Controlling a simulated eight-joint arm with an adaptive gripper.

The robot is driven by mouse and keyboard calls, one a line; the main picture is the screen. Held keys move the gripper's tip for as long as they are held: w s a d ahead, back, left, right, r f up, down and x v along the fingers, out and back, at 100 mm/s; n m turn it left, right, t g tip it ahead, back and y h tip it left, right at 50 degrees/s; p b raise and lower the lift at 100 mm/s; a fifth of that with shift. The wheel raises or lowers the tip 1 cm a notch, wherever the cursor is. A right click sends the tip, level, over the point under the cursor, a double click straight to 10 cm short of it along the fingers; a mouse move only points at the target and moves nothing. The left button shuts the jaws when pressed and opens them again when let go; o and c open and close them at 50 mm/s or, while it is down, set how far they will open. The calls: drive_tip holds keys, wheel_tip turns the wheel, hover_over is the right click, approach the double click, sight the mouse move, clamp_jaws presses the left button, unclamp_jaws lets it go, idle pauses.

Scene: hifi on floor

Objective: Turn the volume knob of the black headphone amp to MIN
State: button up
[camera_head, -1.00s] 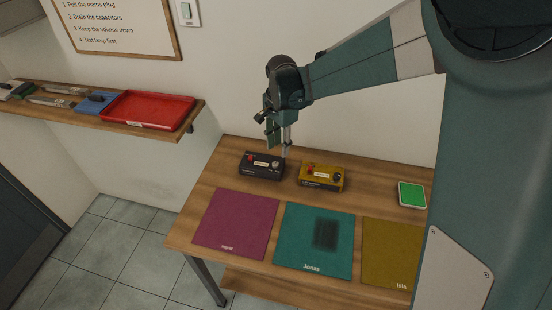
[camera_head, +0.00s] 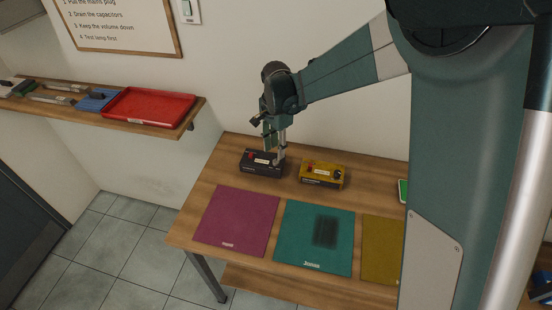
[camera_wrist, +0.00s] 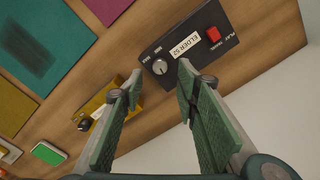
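The black headphone amp (camera_head: 250,164) stands at the back of the table. In the wrist view the amp (camera_wrist: 190,48) shows a silver round volume knob (camera_wrist: 159,67), a label reading "ELDER 52" and a red switch (camera_wrist: 213,34). My gripper (camera_head: 279,160) is over the amp's right end, close to the knob. In the wrist view my gripper (camera_wrist: 161,82) is open, its two fingers apart, with the knob showing in line with the gap between them. The fingers appear empty. I cannot tell the knob's setting or whether a finger touches the amp.
A yellow amp (camera_head: 320,174) with a black knob stands just right of the black one, near the left finger in the wrist view. Magenta (camera_head: 235,220), teal (camera_head: 300,245) and olive (camera_head: 380,245) mats lie in front. A red tray (camera_head: 150,107) is on the wall shelf.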

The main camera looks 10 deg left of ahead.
sight(276, 161)
drive_tip(key=shift+f, duration=2.9)
drive_tip(key=c, duration=0.9)
